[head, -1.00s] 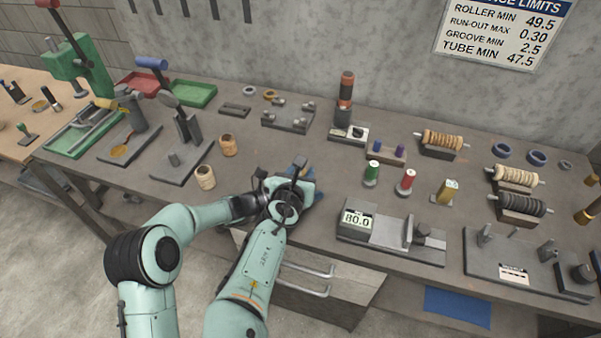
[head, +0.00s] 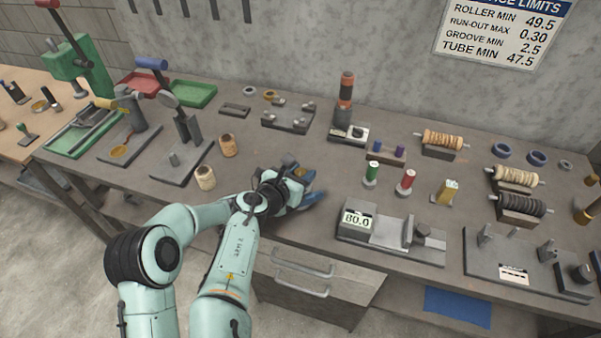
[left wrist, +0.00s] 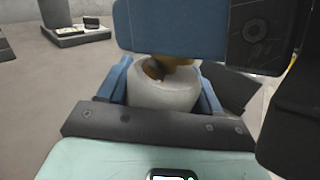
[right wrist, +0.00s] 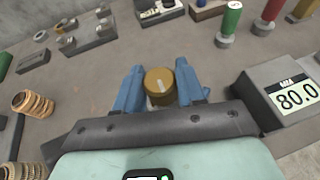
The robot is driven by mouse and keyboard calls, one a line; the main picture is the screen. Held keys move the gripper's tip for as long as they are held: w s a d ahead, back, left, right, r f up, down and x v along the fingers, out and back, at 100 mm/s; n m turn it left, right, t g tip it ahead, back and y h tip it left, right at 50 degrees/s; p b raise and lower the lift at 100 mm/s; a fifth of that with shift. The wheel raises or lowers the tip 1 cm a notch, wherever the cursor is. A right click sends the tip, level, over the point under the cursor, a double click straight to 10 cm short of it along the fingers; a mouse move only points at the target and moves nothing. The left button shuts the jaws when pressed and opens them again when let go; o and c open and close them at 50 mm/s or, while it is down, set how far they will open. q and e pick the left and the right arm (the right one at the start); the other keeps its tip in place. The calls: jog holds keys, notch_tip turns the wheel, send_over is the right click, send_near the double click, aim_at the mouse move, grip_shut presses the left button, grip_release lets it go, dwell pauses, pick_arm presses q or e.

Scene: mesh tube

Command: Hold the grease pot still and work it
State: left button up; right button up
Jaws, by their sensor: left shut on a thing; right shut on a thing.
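The grease pot shows in the left wrist view as a pale grey round body (left wrist: 165,92) between the blue fingers of my left gripper (left wrist: 165,85), which is shut on it. Its brass-coloured lid (right wrist: 160,86) with a pale mark on top sits between the blue fingers of my right gripper (right wrist: 161,92), shut on it from above. In the left wrist view a blue finger block of the right gripper covers most of the lid. In the head view the lid (head: 299,172) shows small at the table's front, and the grippers crowd together and hide the pot body.
To the right stands a gauge reading 80.0 (head: 357,219) on a grey slide base. Two tan rollers (head: 205,177) stand close on the left. Green and red plugs (head: 406,181) stand behind right. A strip of bare table lies behind the grippers.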

aim_at(301, 172)
jog(key=o, duration=1)
jog(key=shift+c, duration=0.2)
notch_tip(301, 172, up, 10)
jog(key=shift+f, duration=0.1)
